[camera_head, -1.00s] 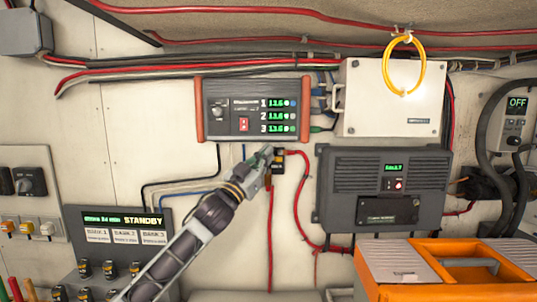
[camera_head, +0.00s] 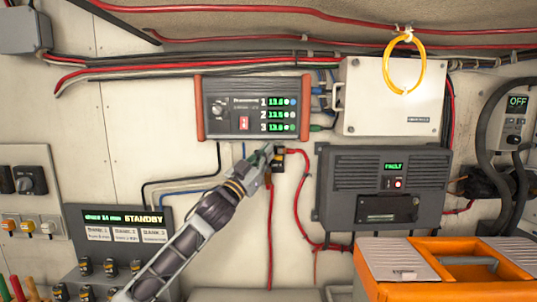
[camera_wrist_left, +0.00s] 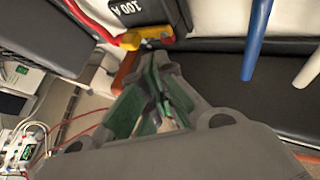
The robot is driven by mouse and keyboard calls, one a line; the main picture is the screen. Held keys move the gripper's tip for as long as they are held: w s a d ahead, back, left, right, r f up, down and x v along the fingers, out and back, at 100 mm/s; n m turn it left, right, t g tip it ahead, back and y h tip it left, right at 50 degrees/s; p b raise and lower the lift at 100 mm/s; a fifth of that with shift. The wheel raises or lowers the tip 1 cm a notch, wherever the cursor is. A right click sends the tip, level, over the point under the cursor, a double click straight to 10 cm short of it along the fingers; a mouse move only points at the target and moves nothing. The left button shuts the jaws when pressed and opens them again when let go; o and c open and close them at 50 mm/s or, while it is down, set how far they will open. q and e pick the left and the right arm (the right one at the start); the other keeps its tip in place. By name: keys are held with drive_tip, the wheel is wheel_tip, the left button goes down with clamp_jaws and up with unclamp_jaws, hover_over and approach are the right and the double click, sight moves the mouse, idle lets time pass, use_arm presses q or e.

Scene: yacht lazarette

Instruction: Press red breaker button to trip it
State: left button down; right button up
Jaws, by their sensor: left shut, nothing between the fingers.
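The breaker (camera_head: 277,184) is a small black box on the wall below the grey-and-red display panel, with a red cable beside it. In the left wrist view the black breaker body (camera_wrist_left: 135,13) bears a "100 A" label, with a yellow lever (camera_wrist_left: 130,41) and a red part along its near edge. My left gripper (camera_head: 268,152) is at the breaker's upper left, partly covering it. In the wrist view its green-padded fingers (camera_wrist_left: 150,90) are shut and empty, close to the yellow lever; I cannot tell whether they touch. The red button is not clearly visible. My right gripper is out of view.
The display panel (camera_head: 250,135) is just above the gripper. A dark grey unit (camera_head: 350,219) with vents is to the right. Red cables (camera_head: 296,195) hang beside the breaker. An orange toolbox (camera_head: 420,244) stands at lower right, a STANDBY panel (camera_head: 85,233) at lower left.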

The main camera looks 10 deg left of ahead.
use_arm(q)
drive_tip(key=shift+w+a+p, duration=0.2)
drive_tip(key=shift+w+p, duration=0.2)
drive_tip(key=shift+w, duration=0.4)
idle(1.9)
drive_tip(key=shift+s, duration=0.15)
drive_tip(key=shift+s+d, duration=0.15)
drive_tip(key=shift+s, duration=0.5)
idle(0.4)
drive_tip(key=shift+s+d+b, duration=0.15)
drive_tip(key=shift+s+d, duration=0.1)
drive_tip(key=shift+s, duration=1)
drive_tip(key=shift+s+d+b, duration=0.15)
drive_tip(key=shift+s+d, duration=0.1)
drive_tip(key=shift+s, duration=0.95)
